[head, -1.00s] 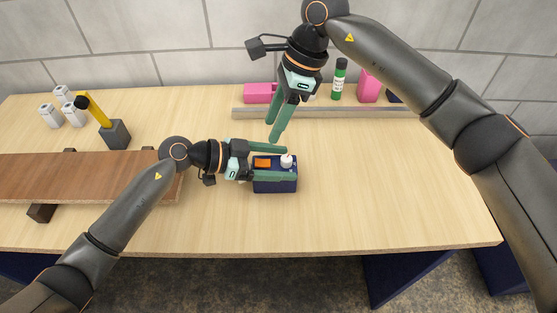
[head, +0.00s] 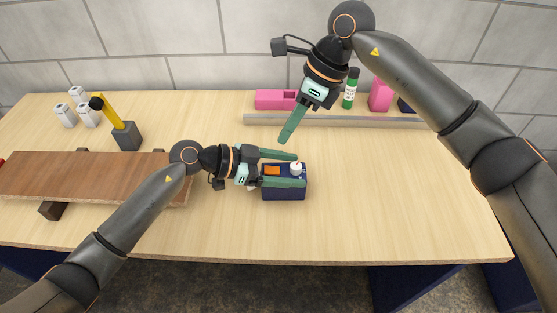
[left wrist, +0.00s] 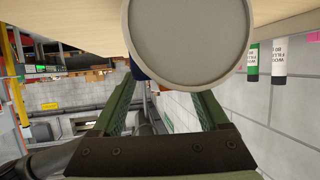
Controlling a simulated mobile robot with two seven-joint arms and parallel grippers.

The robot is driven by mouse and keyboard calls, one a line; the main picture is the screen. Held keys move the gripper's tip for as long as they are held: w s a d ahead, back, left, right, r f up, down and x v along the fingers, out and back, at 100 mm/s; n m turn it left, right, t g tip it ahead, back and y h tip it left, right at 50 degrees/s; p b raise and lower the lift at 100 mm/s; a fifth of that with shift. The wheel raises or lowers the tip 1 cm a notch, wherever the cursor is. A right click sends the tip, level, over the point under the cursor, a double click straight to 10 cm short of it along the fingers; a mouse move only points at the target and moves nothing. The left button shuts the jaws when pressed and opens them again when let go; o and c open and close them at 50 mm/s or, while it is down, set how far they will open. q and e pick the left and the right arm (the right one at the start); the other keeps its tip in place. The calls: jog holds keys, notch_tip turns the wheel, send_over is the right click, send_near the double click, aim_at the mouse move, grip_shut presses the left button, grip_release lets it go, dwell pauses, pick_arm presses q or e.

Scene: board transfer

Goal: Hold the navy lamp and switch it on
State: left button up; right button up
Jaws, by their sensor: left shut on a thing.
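The navy lamp (head: 284,193) is a small box on the table with an orange patch (head: 271,170) and a white knob (head: 296,169) on top. My left gripper (head: 301,170) reaches in from the left and is shut on it, one finger along its far side and one across its near side. The lamp still stands on the table. In the left wrist view a large pale disc (left wrist: 188,35) hides much of the space between the fingers. My right gripper (head: 285,141) hangs above the table behind the lamp, fingers together, pointing down and left, apart from the lamp.
A brown board (head: 85,176) lies on supports at the left. A yellow-armed lamp on a grey base (head: 126,135) and several white containers (head: 78,108) stand behind it. A rail (head: 345,121), pink boxes (head: 276,99) and a green bottle (head: 351,89) line the back. Table right of the lamp is clear.

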pick_arm(q)
jog(key=shift+f, duration=0.15)
pick_arm(e)
jog(key=m, duration=0.4)
jog(key=shift+d+y, duration=0.25)
jog(key=shift+y, duration=0.15)
grip_shut()
pick_arm(q)
jog(key=shift+s, duration=0.1)
pick_arm(e)
jog(key=d+m+y, duration=0.1)
jog(key=d+m, duration=0.1)
jog(key=m, duration=0.7)
jog(key=d+r+m+y, duration=0.1)
jog(key=m+y, duration=0.1)
jog(key=m, duration=0.8)
jog(key=d+m+y, duration=0.1)
jog(key=d+m, duration=0.1)
jog(key=m, duration=0.8)
jog(key=shift+s+d+r+y, duration=0.1)
jog(key=shift+d+r+y, duration=0.2)
jog(key=shift+r+y, duration=0.1)
pick_arm(q)
jog(key=shift+f, duration=0.1)
